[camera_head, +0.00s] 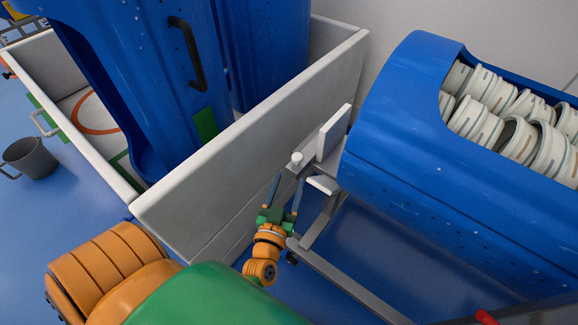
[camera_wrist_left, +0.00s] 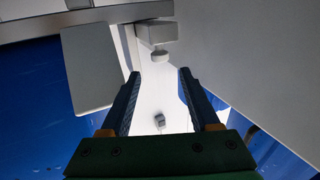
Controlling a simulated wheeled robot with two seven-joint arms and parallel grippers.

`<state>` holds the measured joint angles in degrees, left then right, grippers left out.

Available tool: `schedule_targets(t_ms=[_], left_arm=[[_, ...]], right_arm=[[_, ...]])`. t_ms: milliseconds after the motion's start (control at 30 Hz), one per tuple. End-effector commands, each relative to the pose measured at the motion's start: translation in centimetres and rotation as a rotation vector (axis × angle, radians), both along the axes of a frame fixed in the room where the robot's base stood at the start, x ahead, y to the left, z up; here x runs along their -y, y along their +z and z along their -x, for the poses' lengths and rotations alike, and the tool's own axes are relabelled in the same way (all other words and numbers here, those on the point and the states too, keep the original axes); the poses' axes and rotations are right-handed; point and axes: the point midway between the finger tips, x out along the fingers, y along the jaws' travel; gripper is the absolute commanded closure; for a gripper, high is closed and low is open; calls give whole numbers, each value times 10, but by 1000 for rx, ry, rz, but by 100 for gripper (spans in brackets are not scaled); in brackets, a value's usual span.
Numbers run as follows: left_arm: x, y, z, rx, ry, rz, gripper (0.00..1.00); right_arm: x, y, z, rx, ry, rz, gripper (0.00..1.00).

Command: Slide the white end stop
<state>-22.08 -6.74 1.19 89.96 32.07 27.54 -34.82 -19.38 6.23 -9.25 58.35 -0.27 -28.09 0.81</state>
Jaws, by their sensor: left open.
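The white end stop (camera_head: 334,132) is an upright plate at the near left end of the blue tub lying on the carrier. A small white knob (camera_head: 297,159) sits beside it on a grey rail. My left gripper (camera_head: 287,184) is open and empty, its fingers pointing up toward the knob from just below it. In the left wrist view the plate (camera_wrist_left: 88,68) is left of the fingers. The knob (camera_wrist_left: 159,56) shows beyond the gap between the open fingertips (camera_wrist_left: 160,74), apart from both. My right gripper is out of sight.
The blue tub (camera_head: 400,140) at the right holds several white rings (camera_head: 520,135). A white-walled bin (camera_head: 270,130) with blue tubs (camera_head: 180,90) standing in it is close left of my gripper. A grey frame (camera_head: 345,285) runs below.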

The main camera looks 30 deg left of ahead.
Motion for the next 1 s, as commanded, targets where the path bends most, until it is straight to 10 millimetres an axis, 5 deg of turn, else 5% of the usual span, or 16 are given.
schedule_targets(t_ms=[33,200,400,500,667,1000], left_arm=[[-2,-1,1,8,-3,17,55],[-34,-9,10,141,-62,384,100],[-74,-5,19,296,-179,1079,100],[-83,-2,19,320,-204,1290,100],[-86,1,12,333,-215,1393,100],[-93,4,-57,338,-215,1391,100]], right_arm=[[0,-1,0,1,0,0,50],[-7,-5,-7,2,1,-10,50],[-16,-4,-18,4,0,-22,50],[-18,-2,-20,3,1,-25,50],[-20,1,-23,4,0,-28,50],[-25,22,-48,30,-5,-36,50]])
